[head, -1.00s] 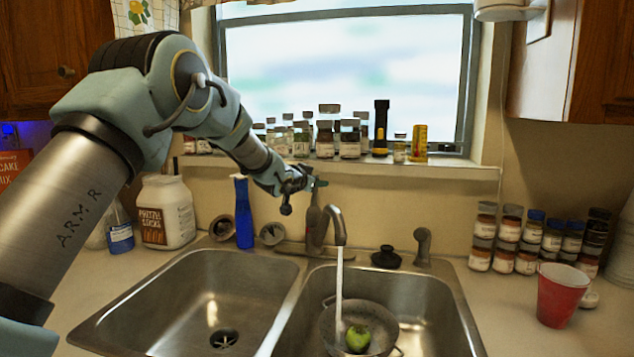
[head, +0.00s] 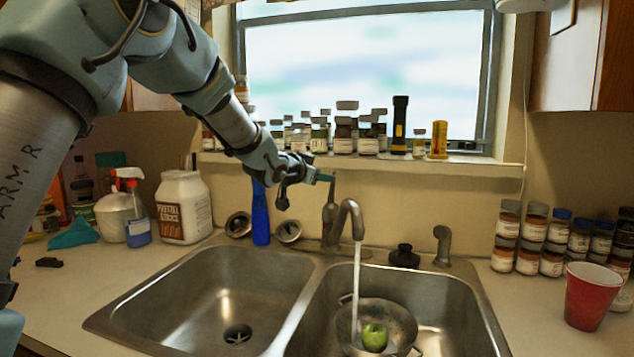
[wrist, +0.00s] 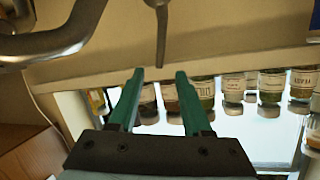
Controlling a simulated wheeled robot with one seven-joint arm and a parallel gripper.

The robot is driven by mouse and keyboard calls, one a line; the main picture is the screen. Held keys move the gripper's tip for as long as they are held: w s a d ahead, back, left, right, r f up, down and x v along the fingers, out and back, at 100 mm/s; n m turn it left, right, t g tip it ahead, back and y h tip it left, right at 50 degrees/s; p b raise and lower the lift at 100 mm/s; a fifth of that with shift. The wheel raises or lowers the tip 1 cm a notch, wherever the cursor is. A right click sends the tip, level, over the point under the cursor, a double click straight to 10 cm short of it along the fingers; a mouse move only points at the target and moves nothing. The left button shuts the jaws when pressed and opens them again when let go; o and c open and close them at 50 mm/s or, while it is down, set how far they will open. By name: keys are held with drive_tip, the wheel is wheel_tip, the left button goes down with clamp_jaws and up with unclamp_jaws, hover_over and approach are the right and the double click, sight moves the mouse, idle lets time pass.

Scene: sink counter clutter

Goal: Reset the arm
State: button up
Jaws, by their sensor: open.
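My gripper (head: 326,177) is in the air behind the sink, in front of the wall just below the window sill. In the wrist view its two green fingers (wrist: 158,75) are spread apart with nothing between them. The arm reaches in from the left of the head view. The faucet (head: 347,218) stands close below and to the right of the gripper, with water running from it.
The right basin holds a pan (head: 402,324) with a green apple (head: 374,337). The left basin (head: 205,300) is empty. Jars (head: 344,135) line the sill (head: 470,170). A blue bottle (head: 260,215) stands behind the sink. A red cup (head: 590,297) is at right.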

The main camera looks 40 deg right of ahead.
drive_tip(key=shift+v, duration=0.95)
drive_tip(key=w+a+f+n+t+y, duration=0.1)
drive_tip(key=w+a+f+n+y, duration=0.25)
drive_tip(key=a, duration=0.65)
drive_tip(key=w+a+f+n+t+y, duration=0.1)
drive_tip(key=w+a+f+n+y, duration=0.2)
drive_tip(key=a, duration=0.8)
drive_tip(key=w+a+f+n+y, duration=0.15)
drive_tip(key=w+a+f, duration=0.25)
drive_tip(key=a, duration=0.6)
drive_tip(key=s+a+f+n+g+y, duration=0.1)
drive_tip(key=s+a+f+n+y, duration=0.15)
drive_tip(key=a, duration=0.55)
drive_tip(key=s+a+f+n+g+y, duration=0.1)
drive_tip(key=s+a+f+y, duration=0.15)
drive_tip(key=a, duration=0.65)
drive_tip(key=s+a+f+n+g, duration=0.1)
drive_tip(key=s+a+f+n, duration=0.1)
drive_tip(key=s+a, duration=0.4)
drive_tip(key=s+a+f+n+g, duration=0.2)
drive_tip(key=s+a, duration=0.3)
drive_tip(key=s, duration=0.2)
drive_tip(key=shift+a+f+g+y, duration=0.3)
drive_tip(key=shift+a+y, duration=0.1)
